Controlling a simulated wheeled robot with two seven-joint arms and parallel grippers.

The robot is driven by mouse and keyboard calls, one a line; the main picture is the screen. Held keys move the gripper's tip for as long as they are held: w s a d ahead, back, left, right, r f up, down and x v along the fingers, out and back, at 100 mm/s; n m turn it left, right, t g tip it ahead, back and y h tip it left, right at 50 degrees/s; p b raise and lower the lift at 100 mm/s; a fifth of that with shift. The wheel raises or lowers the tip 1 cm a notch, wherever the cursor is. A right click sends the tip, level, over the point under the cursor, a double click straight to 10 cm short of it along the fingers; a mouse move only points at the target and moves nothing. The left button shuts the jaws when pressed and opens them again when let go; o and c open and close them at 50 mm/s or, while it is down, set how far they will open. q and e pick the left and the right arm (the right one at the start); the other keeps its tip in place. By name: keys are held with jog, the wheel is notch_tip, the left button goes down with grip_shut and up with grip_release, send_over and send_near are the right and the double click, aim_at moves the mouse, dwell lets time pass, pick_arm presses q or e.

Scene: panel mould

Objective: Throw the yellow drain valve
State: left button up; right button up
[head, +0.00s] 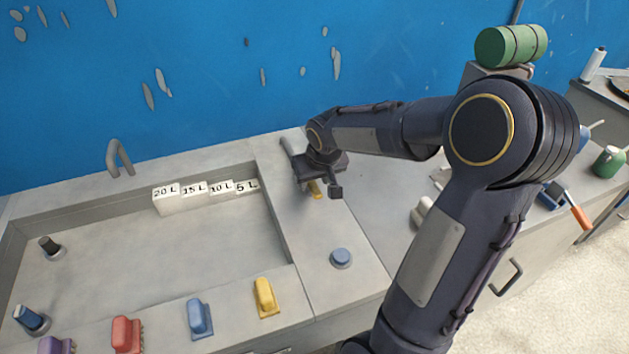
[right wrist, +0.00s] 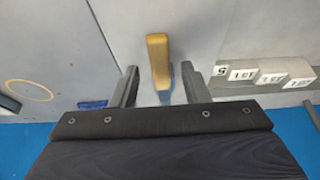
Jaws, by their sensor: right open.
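In the head view a small yellow end (head: 316,190) shows beneath my right gripper (head: 318,187), which hides the rest. The gripper is over the grey top, right of the sunken basin. I cannot tell whether it touches the lever. My left gripper is in neither view.
White blocks marked 20 L to 5 L (head: 205,192) stand at the basin's back. Purple, red (head: 126,334), blue (head: 199,318) and yellow (head: 265,297) handles line the front edge. A blue round knob (head: 341,257) sits right of the basin. A green cylinder (head: 510,45) lies at the back right.

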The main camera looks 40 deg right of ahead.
jog(key=shift+w+f, duration=0.15)
jog(key=shift+f, duration=0.3)
grip_shut()
